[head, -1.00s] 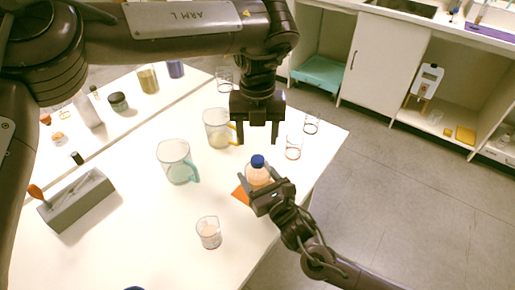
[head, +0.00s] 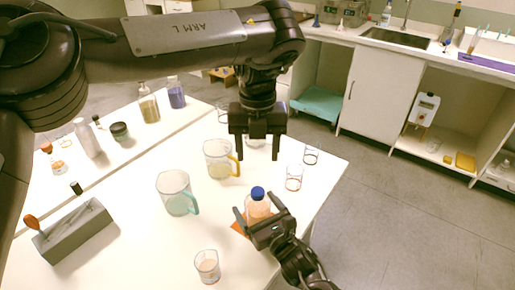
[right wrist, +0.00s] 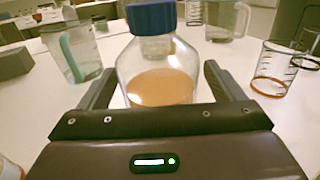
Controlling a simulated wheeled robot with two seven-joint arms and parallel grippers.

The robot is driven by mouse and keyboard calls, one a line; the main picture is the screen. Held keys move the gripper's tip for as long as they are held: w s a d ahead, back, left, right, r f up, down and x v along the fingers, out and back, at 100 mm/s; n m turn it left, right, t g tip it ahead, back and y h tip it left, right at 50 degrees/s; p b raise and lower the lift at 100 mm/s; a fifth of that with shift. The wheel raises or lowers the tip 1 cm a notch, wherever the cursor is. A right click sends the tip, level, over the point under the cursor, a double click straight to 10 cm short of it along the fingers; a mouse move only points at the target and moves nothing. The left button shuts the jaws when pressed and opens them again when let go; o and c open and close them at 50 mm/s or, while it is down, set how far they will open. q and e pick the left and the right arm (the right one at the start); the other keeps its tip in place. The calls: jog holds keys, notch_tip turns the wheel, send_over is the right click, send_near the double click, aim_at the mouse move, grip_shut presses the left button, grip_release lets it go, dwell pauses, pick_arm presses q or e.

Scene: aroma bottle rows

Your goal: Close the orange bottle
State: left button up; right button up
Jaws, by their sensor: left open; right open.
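The orange bottle (head: 256,212) is clear glass with orange liquid, upright near the table's right edge. Its blue cap (head: 258,193) sits on its mouth; how tightly it is screwed I cannot tell. My left gripper (head: 257,156) is open and empty, pointing down, above and apart from the cap in the head view.
A grey block (head: 73,232) is at left. Several bottles line the back.

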jog(key=v, duration=0.7)
jog(key=shift+s+d, duration=0.2)
jog(key=shift+s, duration=0.15)
